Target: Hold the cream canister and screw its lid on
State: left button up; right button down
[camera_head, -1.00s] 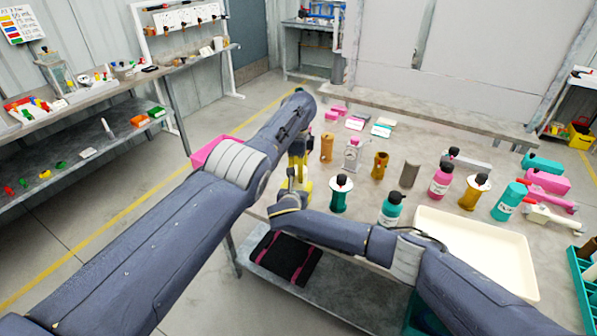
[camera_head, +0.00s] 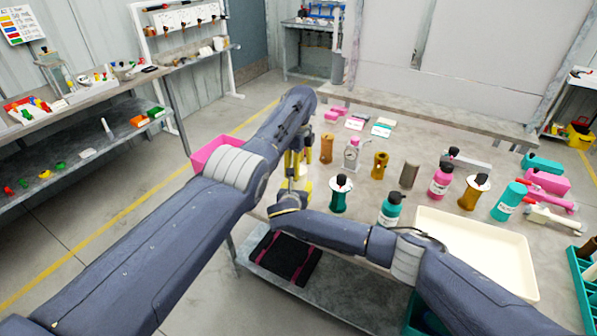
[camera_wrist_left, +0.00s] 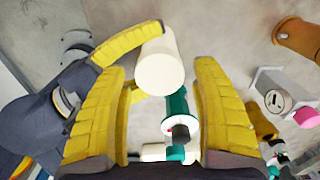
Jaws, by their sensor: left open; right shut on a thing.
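The cream canister (camera_wrist_left: 160,72) is a smooth pale cylinder in the left wrist view, its round end facing the camera. I cannot tell whether that end is the lid or where a seam lies. In the head view only a small pale part (camera_head: 303,171) shows between the arms. My right gripper (camera_head: 290,192) is shut on the canister; one yellow finger lies along its side in the left wrist view (camera_wrist_left: 128,45). My left gripper (camera_head: 299,160) is open above it. Its two yellow fingers stand apart on either side of the canister's near end, with visible gaps.
A teal spool-shaped container (camera_head: 339,195) stands close to the right of the grippers. Several bottles and an empty cream tray (camera_head: 470,250) fill the table's right part. A pink bin (camera_head: 213,150) is behind my left arm. A brown cylinder (camera_head: 327,148) stands at the back.

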pick_arm(q)
jog(key=shift+r, duration=1.35)
jog(key=shift+o, duration=0.5)
jog(key=shift+w+a+r, duration=0.35)
jog(key=shift+r, duration=0.25)
jog(key=shift+r+n, duration=0.4)
jog(key=shift+n, duration=0.6)
jog(key=n, duration=0.2)
jog(key=shift+r+n, duration=0.3)
jog(key=shift+n, duration=0.1)
jog(key=n, duration=0.4)
jog(key=shift+r, duration=0.3)
jog(key=n, duration=0.4)
jog(key=shift+s+d+r, duration=0.1)
jog(key=shift+s+d, duration=0.1)
jog(key=n, duration=0.4)
jog(key=shift+s+d+n, duration=0.1)
jog(key=shift+s+n, duration=0.05)
jog(key=shift+n, duration=0.15)
